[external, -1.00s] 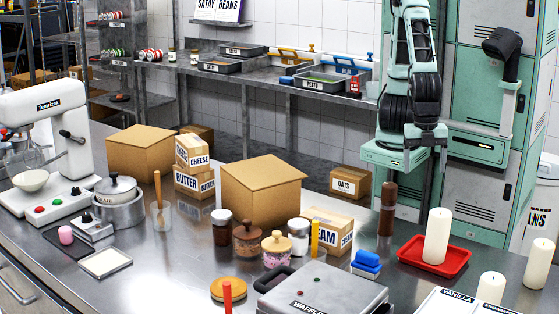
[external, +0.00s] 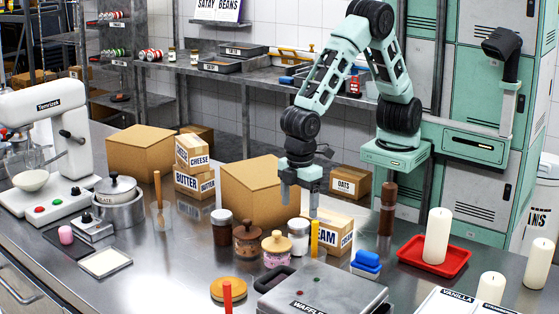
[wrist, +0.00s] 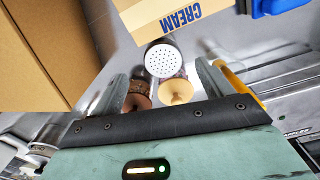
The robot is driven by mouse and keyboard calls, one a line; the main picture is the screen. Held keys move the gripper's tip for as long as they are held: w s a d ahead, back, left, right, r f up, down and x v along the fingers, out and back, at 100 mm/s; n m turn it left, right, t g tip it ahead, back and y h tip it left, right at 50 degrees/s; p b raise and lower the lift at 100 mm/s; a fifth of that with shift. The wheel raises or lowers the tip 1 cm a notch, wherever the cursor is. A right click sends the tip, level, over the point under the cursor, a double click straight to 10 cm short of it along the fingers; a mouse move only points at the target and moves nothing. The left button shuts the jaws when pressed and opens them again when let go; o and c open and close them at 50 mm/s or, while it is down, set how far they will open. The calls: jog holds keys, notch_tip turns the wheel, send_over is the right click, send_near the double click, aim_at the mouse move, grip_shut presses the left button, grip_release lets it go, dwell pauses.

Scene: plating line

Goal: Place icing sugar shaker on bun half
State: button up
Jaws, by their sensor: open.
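The icing sugar shaker (external: 298,238), with a pale body and perforated metal lid, stands upright on the steel counter behind the jars. Its round lid (wrist: 164,60) shows in the wrist view, between and beyond my fingertips. My gripper (external: 300,198) is open and empty, pointing down above the shaker; the fingers also show in the wrist view (wrist: 160,80). A round golden-brown disc that looks like the bun half (external: 228,290) lies at the front of the counter, left of the waffle maker. A red stick partly covers it.
A large cardboard box (external: 262,192) stands behind; the waffle maker (external: 335,292) is in front.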

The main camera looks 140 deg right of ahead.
aim_at(299, 223)
jog(key=shift+w+a+f+p, duration=0.1)
jog(key=shift+f+p, duration=0.55)
jog(key=shift+f, duration=1.7)
jog(key=shift+a+f+p, duration=0.1)
jog(key=shift+f+p, duration=0.5)
jog(key=shift+f, duration=1.75)
jog(key=shift+c, duration=0.3)
jog(key=c, duration=1.2)
notch_tip(299, 223, up, 17)
jog(key=b, duration=0.3)
jog(key=s+a+r+n, duration=0.2)
jog(key=s+a, duration=0.1)
jog(key=a, duration=0.1)
jog(key=w+d+m, duration=0.2)
jog(key=w+d, duration=0.1)
jog(key=d, duration=0.1)
notch_tip(299, 223, down, 14)
jog(key=p, duration=0.2)
jog(key=shift+f+p, duration=0.15)
jog(key=shift+p, duration=0.2)
jog(key=shift+f+p, duration=0.35)
jog(key=shift+f, duration=1.9)
